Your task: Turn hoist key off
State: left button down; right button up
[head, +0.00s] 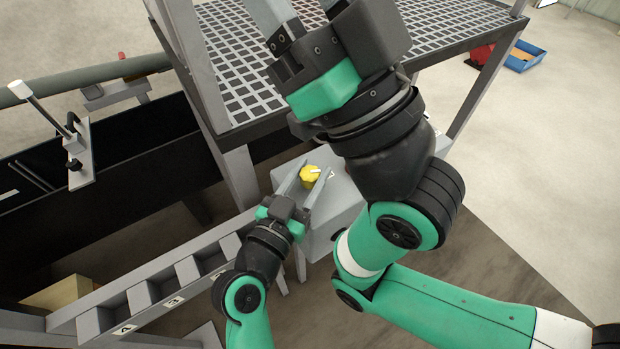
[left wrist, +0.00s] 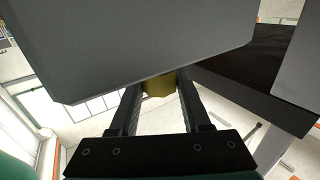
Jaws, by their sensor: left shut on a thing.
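The yellow hoist key (head: 308,173), a lobed knob with a pale mark, sits on top of a grey box (head: 336,212) below the mesh platform. My left gripper (head: 311,175) has a finger on each side of the key and is shut on it. In the left wrist view, the yellow key (left wrist: 158,86) shows between the fingertips, partly hidden behind the box's edge (left wrist: 120,50). My right gripper (head: 280,14) is high over the mesh platform, away from the key. Its fingertips are cut off by the top edge.
The mesh platform (head: 255,60) and its grey post (head: 240,176) stand close beside the box. A dark trough (head: 120,190) lies at left. Open floor (head: 540,130) is at right, with a blue tray (head: 524,58).

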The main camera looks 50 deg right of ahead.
pick_arm(q)
jog(key=shift+f+m+g, duration=0.1)
jog(key=shift+m+g, duration=0.4)
jog(key=shift+g, duration=0.2)
jog(key=shift+c, duration=1.9)
grip_release()
